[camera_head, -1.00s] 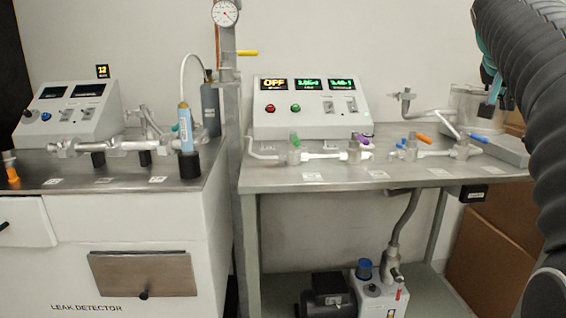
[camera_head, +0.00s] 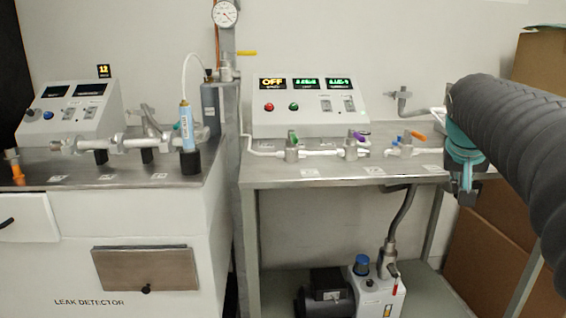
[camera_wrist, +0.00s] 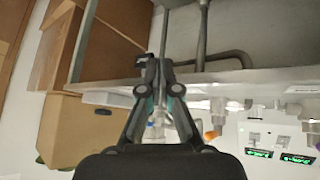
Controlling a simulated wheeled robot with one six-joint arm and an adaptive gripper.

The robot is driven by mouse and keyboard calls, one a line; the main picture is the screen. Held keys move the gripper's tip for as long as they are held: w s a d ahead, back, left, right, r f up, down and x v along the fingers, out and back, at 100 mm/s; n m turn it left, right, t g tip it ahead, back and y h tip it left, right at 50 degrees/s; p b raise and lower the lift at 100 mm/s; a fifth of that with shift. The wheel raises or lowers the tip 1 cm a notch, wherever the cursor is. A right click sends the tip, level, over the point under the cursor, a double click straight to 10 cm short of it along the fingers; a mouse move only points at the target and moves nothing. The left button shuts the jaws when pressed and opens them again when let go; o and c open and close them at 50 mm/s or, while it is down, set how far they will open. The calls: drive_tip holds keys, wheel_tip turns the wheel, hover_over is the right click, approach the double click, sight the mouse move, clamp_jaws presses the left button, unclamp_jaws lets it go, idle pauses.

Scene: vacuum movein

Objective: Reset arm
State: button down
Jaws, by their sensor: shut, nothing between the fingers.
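My gripper (camera_head: 466,192) hangs at the end of my dark sleeved arm on the right side of the head view. It points down, in front of the right end of the steel table (camera_head: 345,178). In the wrist view its fingers (camera_wrist: 159,70) are together with nothing between them. My arm hides the right end of the pipe line on the table. The gripper appears apart from the table edge, but the exact gap cannot be told.
A control box (camera_head: 310,108) and valves with green, purple and orange handles (camera_head: 418,135) are on the table. A vacuum pump (camera_head: 375,292) stands below. Cardboard boxes (camera_head: 490,262) are at the right. The leak detector bench (camera_head: 120,240) is at the left.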

drive_tip(key=s+a+f+n+y, duration=0.4)
drive_tip(key=s+a+f+n, duration=0.1)
drive_tip(key=s+a+f, duration=1.4)
drive_tip(key=s, duration=0.3)
drive_tip(key=shift+a+f+y, duration=0.25)
drive_tip(key=shift+y, duration=0.05)
